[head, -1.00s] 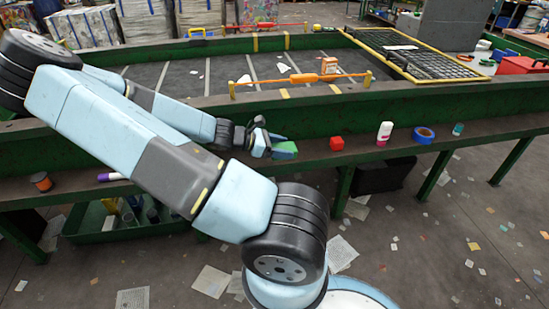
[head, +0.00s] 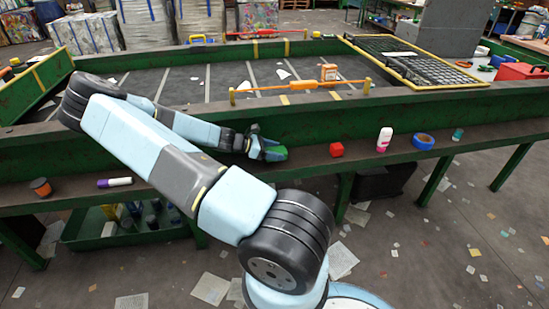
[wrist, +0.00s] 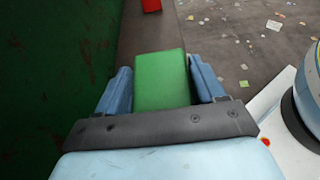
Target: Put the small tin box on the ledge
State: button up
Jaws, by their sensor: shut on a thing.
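The small tin box, a green block (head: 275,153), is in my gripper (head: 262,150), low over the brown ledge (head: 305,161) along the front of the green belt frame. In the wrist view the green box (wrist: 162,80) sits between the two blue fingers of my gripper (wrist: 163,82), which are shut on it. Its lower side is hidden, so I cannot tell whether it touches the ledge.
On the ledge right of my gripper stand a red cube (head: 336,149), a white and pink bottle (head: 384,140), blue tape (head: 423,141) and a teal item (head: 457,134). To the left are a marker (head: 114,182) and an orange-black jar (head: 41,187). Ledge between cube and box is clear.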

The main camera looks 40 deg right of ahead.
jog(key=shift+w+d+f, duration=0.15)
jog(key=shift+w+f, duration=0.1)
jog(key=shift+f, duration=1.7)
jog(key=o, duration=1)
jog(key=shift+o, duration=0.2)
jog(key=shift+v, duration=3.75)
